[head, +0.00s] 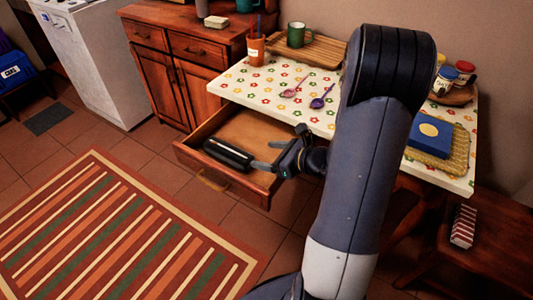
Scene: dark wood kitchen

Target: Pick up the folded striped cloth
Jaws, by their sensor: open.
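The folded striped cloth (463,226), red and white, lies on the dark wooden bench (490,245) at the lower right. My gripper (262,156) is far to the left of it, over the right side of an open drawer. Its two grey fingers point left and are apart, with nothing seen between them. My arm stands between the gripper and the cloth in the picture.
The open drawer (195,143) juts from the flower-patterned table (235,88); a dark long object (228,154) shows at it. A blue box (430,136), jars (464,72), spoons (322,97) and a green mug (296,34) stand or lie on the table.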

